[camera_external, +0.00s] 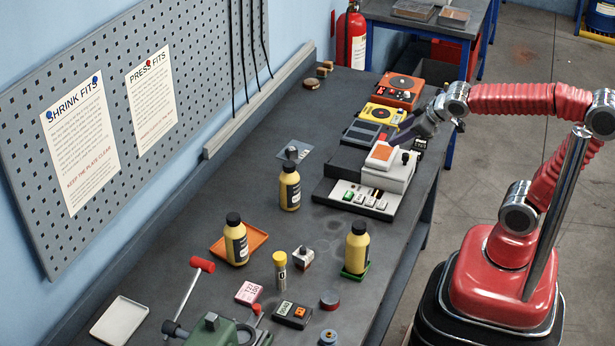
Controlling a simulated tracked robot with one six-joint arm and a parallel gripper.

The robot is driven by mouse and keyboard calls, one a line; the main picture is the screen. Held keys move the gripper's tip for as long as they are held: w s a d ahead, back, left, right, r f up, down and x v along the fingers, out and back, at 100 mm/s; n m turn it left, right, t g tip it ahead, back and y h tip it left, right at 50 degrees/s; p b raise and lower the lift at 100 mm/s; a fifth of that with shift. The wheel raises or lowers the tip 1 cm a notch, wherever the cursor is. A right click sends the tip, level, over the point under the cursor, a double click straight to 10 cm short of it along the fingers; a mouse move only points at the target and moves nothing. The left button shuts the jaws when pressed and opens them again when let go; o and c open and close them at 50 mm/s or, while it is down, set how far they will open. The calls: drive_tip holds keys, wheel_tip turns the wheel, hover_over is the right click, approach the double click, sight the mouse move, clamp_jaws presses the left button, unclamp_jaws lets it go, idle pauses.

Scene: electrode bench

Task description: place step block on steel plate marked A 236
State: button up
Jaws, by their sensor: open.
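My gripper (403,132) is open at the right side of the bench, above the row of devices and close to the orange-topped grey machine (399,177). I see nothing between its fingers. A small silver and dark block (303,258), which may be the step block, stands mid-bench between two yellow bottles, well away from my gripper. A thin grey plate (301,149) lies near the pegboard side, with a small dark object (291,153) on it. It may be the steel plate, but no A 236 marking is readable. A yellow bottle stands just in front of it.
Yellow bottles (290,189) with black caps stand around the bench; one is on an orange tray (262,238), another on a green base (356,272). The left bench strip is mostly free.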

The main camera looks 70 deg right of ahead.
drive_tip(key=s+a+f+g+y, duration=0.2)
drive_tip(key=s+a, duration=0.6)
drive_tip(key=s, duration=0.4)
drive_tip(key=shift+s+a+f+g+y, duration=0.15)
drive_tip(key=shift+s+f+g+y, duration=0.2)
drive_tip(key=shift+f, duration=0.3)
